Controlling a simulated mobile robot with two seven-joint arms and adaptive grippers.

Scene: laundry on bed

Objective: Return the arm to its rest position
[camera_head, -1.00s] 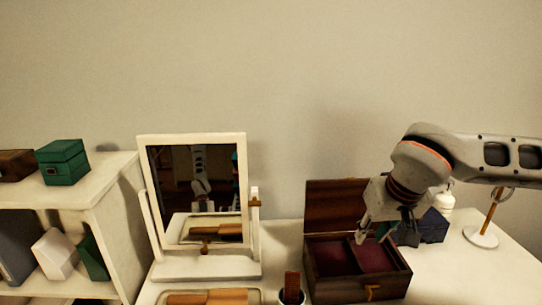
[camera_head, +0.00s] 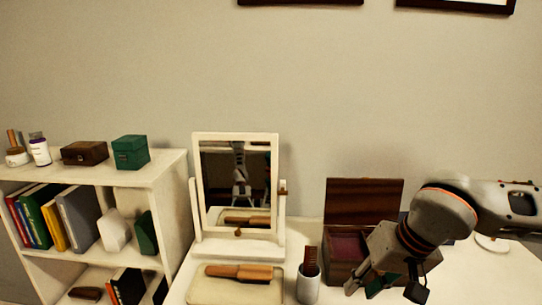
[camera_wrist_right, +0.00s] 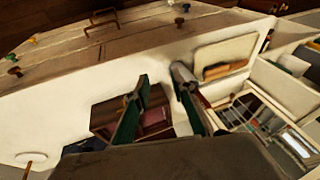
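My right gripper (camera_head: 383,290) hangs in front of the open wooden jewelry box (camera_head: 340,243), on its right side in the head view, and covers part of it. The gripper is open with nothing between its fingers. In the right wrist view its two green-padded fingers (camera_wrist_right: 160,78) stand apart, with the box (camera_wrist_right: 105,113) and its reddish lining beyond them. My arm comes in from the right edge. My left gripper is not in view.
A white dresser top (camera_head: 475,275) carries a tilting mirror (camera_head: 235,160), a tray (camera_head: 215,290) with a wooden brush (camera_head: 240,272), and a cup (camera_head: 307,287) holding a comb. A white shelf (camera_head: 165,165) with books and boxes stands at left.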

